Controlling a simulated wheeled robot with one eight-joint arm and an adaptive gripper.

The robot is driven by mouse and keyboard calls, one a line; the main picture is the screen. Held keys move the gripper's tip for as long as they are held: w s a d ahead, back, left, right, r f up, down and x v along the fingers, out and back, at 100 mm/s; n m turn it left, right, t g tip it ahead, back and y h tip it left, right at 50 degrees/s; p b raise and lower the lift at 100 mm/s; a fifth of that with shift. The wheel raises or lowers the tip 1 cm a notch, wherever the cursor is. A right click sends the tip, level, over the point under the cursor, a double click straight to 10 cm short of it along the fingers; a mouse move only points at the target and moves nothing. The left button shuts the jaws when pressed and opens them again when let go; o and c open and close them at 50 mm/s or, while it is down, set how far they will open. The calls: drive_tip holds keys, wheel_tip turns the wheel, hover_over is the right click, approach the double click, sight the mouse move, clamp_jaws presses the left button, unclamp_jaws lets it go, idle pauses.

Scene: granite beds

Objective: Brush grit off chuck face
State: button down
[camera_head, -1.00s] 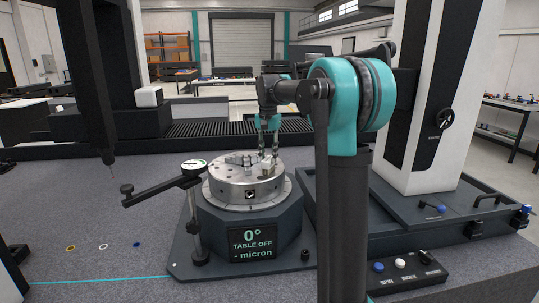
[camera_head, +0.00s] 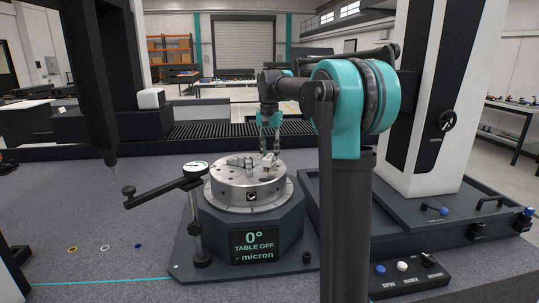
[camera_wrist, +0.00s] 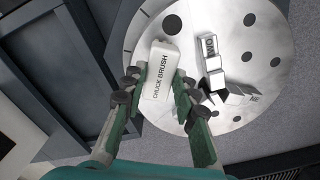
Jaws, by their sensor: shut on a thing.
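The chuck (camera_head: 248,184) is a round silver metal disc on an octagonal dark rotary table (camera_head: 250,232) whose screen reads "0° TABLE OFF - micron". Its face (camera_wrist: 262,62) shows round dark holes and stepped jaws (camera_wrist: 228,85). My gripper (camera_wrist: 157,85) is shut on a white block labelled "CHUCK BRUSH" (camera_wrist: 160,70), which it holds over the left part of the chuck face in the wrist view. In the head view my gripper (camera_head: 270,150) is above the right rear of the face. I cannot tell whether the brush touches the face. No grit can be made out.
A dial indicator (camera_head: 195,169) on a post stands left of the chuck. A dark probe column (camera_head: 90,75) hangs further left. Small coloured rings (camera_head: 105,248) lie on the granite (camera_head: 75,210). A control box with SPIN and INDEX buttons (camera_head: 408,278) is at lower right.

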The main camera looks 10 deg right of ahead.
drive_tip(key=shift+r, duration=0.1)
drive_tip(key=r, duration=0.1)
drive_tip(key=w+r, duration=0.1)
drive_tip(key=r, duration=0.1)
drive_tip(key=d+r, duration=0.1)
drive_tip(key=shift+w+r, duration=0.2)
drive_tip(key=shift+w, duration=0.2)
drive_tip(key=shift+s+a+f, duration=0.1)
drive_tip(key=shift+s+f, duration=0.05)
drive_tip(key=shift+f, duration=0.75)
drive_tip(key=shift+s+a+f, duration=0.1)
drive_tip(key=shift+s+f, duration=0.05)
drive_tip(key=shift+f, duration=0.7)
drive_tip(key=shift+s+a+f, duration=0.1)
drive_tip(key=shift+s+f, duration=0.05)
drive_tip(key=shift+f, duration=0.75)
drive_tip(key=shift+s+a, duration=0.3)
drive_tip(key=shift+s, duration=0.25)
drive_tip(key=shift+f, duration=0.7)
